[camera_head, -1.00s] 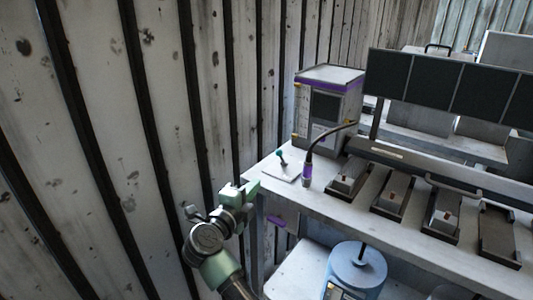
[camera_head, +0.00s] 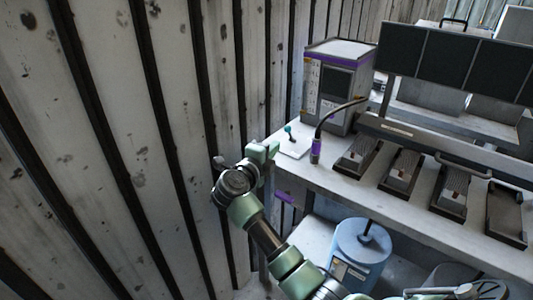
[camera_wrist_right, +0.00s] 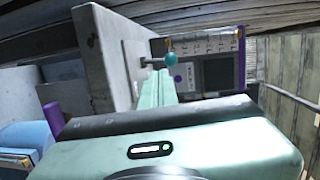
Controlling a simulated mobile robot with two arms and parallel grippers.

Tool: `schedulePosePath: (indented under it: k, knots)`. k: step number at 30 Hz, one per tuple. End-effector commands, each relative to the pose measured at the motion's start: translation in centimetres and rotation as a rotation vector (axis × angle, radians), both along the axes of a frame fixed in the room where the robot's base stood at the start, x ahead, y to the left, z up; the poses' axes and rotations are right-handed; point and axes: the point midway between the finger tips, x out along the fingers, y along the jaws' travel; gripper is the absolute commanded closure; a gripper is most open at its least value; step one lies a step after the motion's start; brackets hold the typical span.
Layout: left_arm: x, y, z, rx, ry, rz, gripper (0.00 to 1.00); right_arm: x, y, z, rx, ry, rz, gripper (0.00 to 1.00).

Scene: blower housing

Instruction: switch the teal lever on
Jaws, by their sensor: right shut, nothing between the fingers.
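The teal lever (camera_head: 289,130) has a round teal knob on a short dark stem. It stands on a pale base plate at the left end of the bench. My right gripper (camera_head: 266,149) is at the bench's left edge, left of the lever and apart from it in the head view. In the right wrist view, the lever's knob (camera_wrist_right: 171,59) lies just beyond the tips of my shut, empty fingers (camera_wrist_right: 158,82). I cannot tell whether they touch. My left gripper is not in view.
A grey box with purple trim (camera_head: 334,84) stands behind the lever. A bent black gooseneck with a purple collar (camera_head: 316,148) rises right of it. Several dark trays line the bench (camera_head: 400,215). A blue canister (camera_head: 361,250) stands below. A ribbed wall is at left.

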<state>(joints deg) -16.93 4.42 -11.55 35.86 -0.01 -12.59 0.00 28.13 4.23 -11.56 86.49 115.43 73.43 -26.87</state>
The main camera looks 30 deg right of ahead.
Motion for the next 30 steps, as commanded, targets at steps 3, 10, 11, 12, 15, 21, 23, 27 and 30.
schedulePosePath:
  k: [3,10,11,12,15,21,23,27,30]
  knots:
    - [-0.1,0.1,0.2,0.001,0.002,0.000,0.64,1.4,-2.2,-0.2,-0.003,0.001,-0.003,1.00]
    - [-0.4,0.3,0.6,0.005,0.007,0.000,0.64,3.1,-4.7,0.4,-0.001,0.000,-0.001,1.00]
    - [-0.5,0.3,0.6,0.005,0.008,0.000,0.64,3.2,-4.9,0.4,0.000,0.000,-0.001,1.00]
    - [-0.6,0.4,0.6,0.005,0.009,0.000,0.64,3.3,-5.0,0.4,-0.001,0.001,-0.001,1.00]
    - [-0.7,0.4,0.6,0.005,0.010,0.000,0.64,3.5,-5.3,0.5,0.000,0.000,0.000,1.00]
    - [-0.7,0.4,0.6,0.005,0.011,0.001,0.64,3.6,-5.3,0.4,0.001,0.000,0.001,1.00]
    - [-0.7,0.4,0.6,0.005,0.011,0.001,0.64,3.6,-5.3,0.4,0.001,0.000,0.001,1.00]
    - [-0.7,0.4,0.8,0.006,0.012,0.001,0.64,3.6,-5.3,0.6,0.004,0.000,0.001,1.00]
    - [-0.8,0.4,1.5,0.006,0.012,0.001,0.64,3.6,-5.4,0.9,0.017,0.007,0.000,1.00]
